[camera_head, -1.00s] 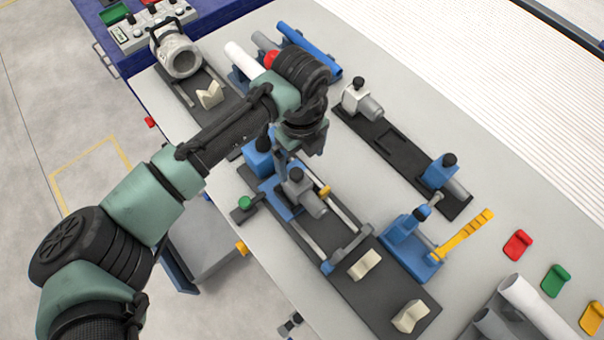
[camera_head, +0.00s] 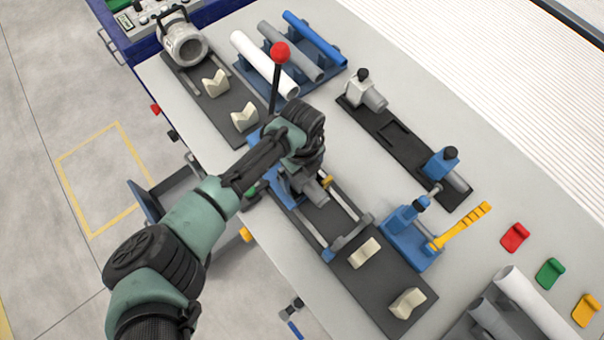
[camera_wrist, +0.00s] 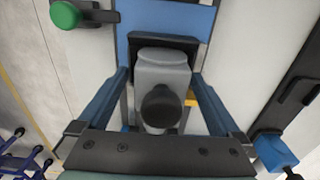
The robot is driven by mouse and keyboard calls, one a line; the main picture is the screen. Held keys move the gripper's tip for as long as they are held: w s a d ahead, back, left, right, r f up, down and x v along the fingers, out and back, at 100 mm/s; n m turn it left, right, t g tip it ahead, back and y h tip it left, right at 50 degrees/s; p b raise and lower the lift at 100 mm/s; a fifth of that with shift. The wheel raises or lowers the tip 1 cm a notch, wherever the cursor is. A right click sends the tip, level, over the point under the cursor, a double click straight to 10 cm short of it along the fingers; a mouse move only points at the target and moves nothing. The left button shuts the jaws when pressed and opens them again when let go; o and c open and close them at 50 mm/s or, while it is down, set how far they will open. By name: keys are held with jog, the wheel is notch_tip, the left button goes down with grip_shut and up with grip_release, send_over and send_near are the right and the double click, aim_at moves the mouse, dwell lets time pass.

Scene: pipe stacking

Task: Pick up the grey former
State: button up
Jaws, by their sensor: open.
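The grey former (camera_wrist: 165,72), with a black round knob (camera_wrist: 161,104) on top, sits in the blue machine between the fingers of my gripper (camera_wrist: 161,80) in the wrist view. The fingers are open, one on each side of it; I cannot tell whether they touch it. In the head view my gripper is over the machine, and my arm hides most of the former. A paler grey-white former (camera_head: 360,92) with a black knob stands at the far end of a black tray (camera_head: 395,150). A blue former (camera_head: 441,164) stands at its near end.
A lever with a red ball (camera_head: 280,53) stands upright close behind my wrist. Pale V-blocks (camera_head: 364,252) lie on the machine's dark base (camera_head: 390,285). A blue fixture with a yellow handle (camera_head: 462,227) is to the right. A pipe rack (camera_head: 325,75) lies behind.

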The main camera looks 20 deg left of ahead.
grip_shut()
dwell(0.4)
jog(key=shift+r, duration=0.15)
